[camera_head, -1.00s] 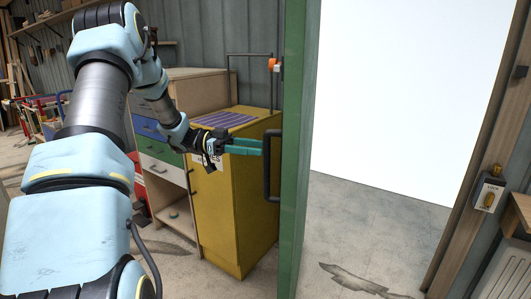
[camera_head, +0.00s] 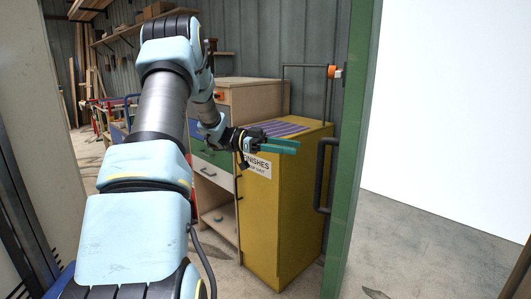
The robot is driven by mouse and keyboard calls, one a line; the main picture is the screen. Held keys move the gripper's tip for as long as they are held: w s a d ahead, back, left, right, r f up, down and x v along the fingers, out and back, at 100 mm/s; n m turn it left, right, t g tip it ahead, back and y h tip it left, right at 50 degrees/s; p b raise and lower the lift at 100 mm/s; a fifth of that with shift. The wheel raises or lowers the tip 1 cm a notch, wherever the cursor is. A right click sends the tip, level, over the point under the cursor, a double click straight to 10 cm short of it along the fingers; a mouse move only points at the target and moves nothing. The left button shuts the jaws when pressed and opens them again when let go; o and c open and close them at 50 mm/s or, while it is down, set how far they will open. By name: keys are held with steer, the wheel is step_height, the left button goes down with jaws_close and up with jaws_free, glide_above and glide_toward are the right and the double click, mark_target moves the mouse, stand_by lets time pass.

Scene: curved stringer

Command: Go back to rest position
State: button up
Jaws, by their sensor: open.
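My gripper (camera_head: 297,146) has teal fingers and is open and empty. It appears in front of the top of the yellow cabinet, left of the green door's dark handle (camera_head: 325,175), with a visible gap to the handle. The green door (camera_head: 355,130) stands on the right, beside a bright white opening. My pale blue arm is raised and stretched forward from the lower left.
The yellow cabinet (camera_head: 270,220) with a striped top stands behind my gripper. A wooden drawer unit (camera_head: 255,95) stands behind it. A pale panel (camera_head: 40,160) rises at the far left. Grey floor (camera_head: 420,240) is bare at right.

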steer(key=w+r+n+t+y, duration=0.2)
steer(key=w+n+t, duration=0.7)
steer(key=t, duration=0.5)
steer(key=a+f+n+t+y, duration=0.35)
steer(key=a+n+y, duration=0.25)
steer(key=a+y, duration=0.35)
steer(key=s+a+f+n+g+y, duration=0.1)
steer(key=s+a+f+n+g, duration=0.1)
steer(key=s, duration=0.7)
steer(key=s+a+f+n+g+y, duration=0.2)
steer(key=s+a+f+g, duration=0.1)
steer(key=s, duration=0.6)
steer(key=s+a+f+n+g+y, duration=0.1)
steer(key=s+a+f+n+g, duration=0.2)
steer(key=s, duration=0.6)
steer(key=shift+s+a+f, duration=0.3)
steer(key=shift+a+f, duration=0.1)
steer(key=shift+a, duration=0.15)
steer(key=shift+g, duration=0.25)
